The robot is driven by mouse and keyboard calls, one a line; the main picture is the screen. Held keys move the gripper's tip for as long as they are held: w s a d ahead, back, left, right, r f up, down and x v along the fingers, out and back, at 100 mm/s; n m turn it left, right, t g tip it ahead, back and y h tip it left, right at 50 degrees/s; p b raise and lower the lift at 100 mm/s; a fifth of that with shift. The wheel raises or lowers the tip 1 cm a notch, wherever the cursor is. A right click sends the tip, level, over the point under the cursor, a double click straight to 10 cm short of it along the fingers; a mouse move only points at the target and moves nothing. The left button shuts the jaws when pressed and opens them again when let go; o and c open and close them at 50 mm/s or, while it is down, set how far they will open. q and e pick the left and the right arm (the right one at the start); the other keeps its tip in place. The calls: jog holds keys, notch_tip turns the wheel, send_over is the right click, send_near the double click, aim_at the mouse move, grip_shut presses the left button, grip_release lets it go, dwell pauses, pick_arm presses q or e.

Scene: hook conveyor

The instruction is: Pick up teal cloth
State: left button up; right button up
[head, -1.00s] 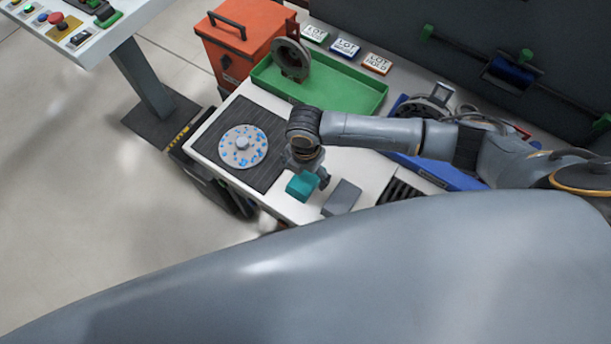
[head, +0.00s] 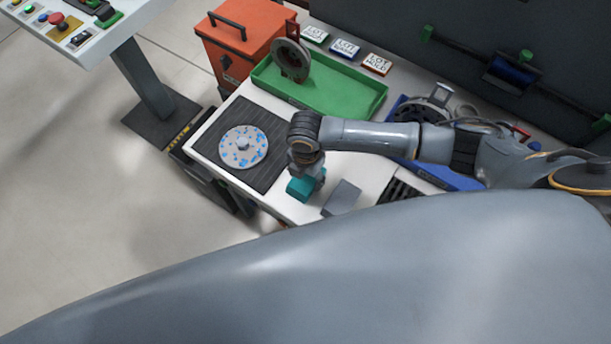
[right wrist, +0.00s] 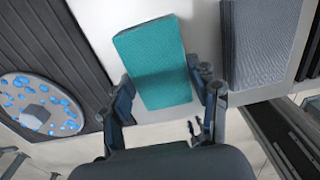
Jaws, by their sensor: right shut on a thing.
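The teal cloth (head: 300,188) is a folded, block-like pad on the white table, and it also shows in the right wrist view (right wrist: 155,60). My right gripper (head: 307,180) is directly over it, pointing down. In the right wrist view the two fingers (right wrist: 165,98) are on either side of the near part of the cloth, shut on it. The cloth's underside is hidden, so I cannot tell whether it touches the table. My left gripper is not in view.
A grey block (head: 342,198) lies close to the right of the cloth. A blue-spotted disc (head: 243,147) lies on a dark ribbed mat (head: 262,117) to the left. A green tray (head: 335,100), an orange bin (head: 240,45) and a blue tray (head: 455,181) stand around.

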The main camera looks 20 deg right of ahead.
notch_tip(320, 180, up, 3)
jog(key=shift+w+f, duration=0.1)
jog(key=shift+f, duration=0.05)
jog(key=a+r, duration=0.1)
jog(key=s+a+r+b, duration=0.1)
jog(key=r, duration=0.1)
jog(key=s+a+r+b, duration=0.1)
jog(key=a+r, duration=0.1)
jog(key=shift+a+r, duration=0.1)
jog(key=shift+r, duration=0.1)
jog(key=s+a+r+b, duration=0.2)
jog(key=s+a+r, duration=0.2)
jog(key=a, duration=0.4)
jog(key=shift+s+r, duration=0.3)
jog(key=shift+r, duration=0.1)
jog(key=shift+a, duration=0.1)
